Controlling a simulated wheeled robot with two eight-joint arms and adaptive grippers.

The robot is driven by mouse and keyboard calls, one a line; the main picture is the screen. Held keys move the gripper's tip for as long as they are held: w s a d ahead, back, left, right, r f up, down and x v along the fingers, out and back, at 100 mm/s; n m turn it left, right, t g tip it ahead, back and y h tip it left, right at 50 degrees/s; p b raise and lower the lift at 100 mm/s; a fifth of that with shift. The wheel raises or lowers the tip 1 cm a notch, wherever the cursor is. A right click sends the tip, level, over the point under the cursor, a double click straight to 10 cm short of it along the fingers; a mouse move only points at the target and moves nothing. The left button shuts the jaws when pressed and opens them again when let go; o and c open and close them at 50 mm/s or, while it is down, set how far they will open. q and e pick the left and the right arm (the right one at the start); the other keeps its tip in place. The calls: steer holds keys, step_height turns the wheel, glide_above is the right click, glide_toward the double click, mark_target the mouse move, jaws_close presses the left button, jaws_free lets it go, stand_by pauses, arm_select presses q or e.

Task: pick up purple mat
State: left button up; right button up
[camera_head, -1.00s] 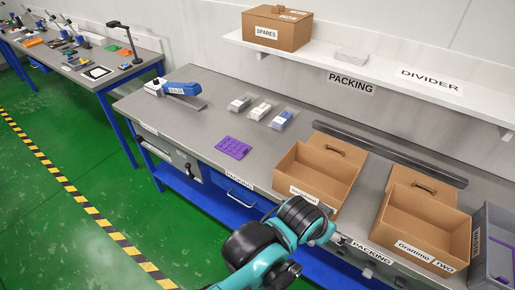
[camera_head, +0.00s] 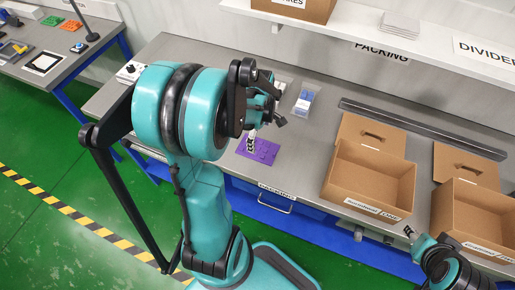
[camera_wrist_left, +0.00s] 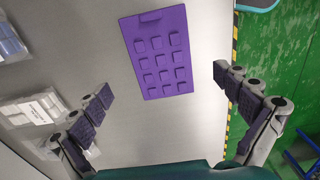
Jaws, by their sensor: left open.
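The purple mat (camera_head: 265,151) lies flat on the grey bench, partly covered by my left gripper in the head view. In the left wrist view the whole mat (camera_wrist_left: 157,52) shows, with rows of raised squares and a slot at one end. My left gripper (camera_head: 266,132) is over the bench at the mat. In the left wrist view its fingers (camera_wrist_left: 162,86) are spread wide and empty, one on each side, with the mat ahead between them. My right gripper (camera_head: 409,232) shows small at the lower right; its jaws are unclear.
Two open cardboard boxes, one (camera_head: 375,168) and another (camera_head: 478,212), stand to the right of the mat. Bagged items (camera_head: 305,98) lie behind it. A long dark bar (camera_head: 420,128) lies at the back. A shelf (camera_head: 350,35) overhangs the bench.

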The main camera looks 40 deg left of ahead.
mark_target(258, 148)
arm_select(q)
steer(key=f, duration=0.1)
steer(key=f+b, duration=0.1)
steer(key=f, duration=0.1)
steer(key=f+b, duration=0.1)
steer(key=f, duration=0.1)
steer(key=shift+s+a+f, duration=0.1)
steer(key=shift+s+a, duration=0.05)
steer(key=shift+a, duration=0.1)
steer(key=shift+f, duration=0.45)
steer(key=shift+d, duration=0.1)
steer(key=shift+r, duration=0.1)
steer(key=c, duration=1.7)
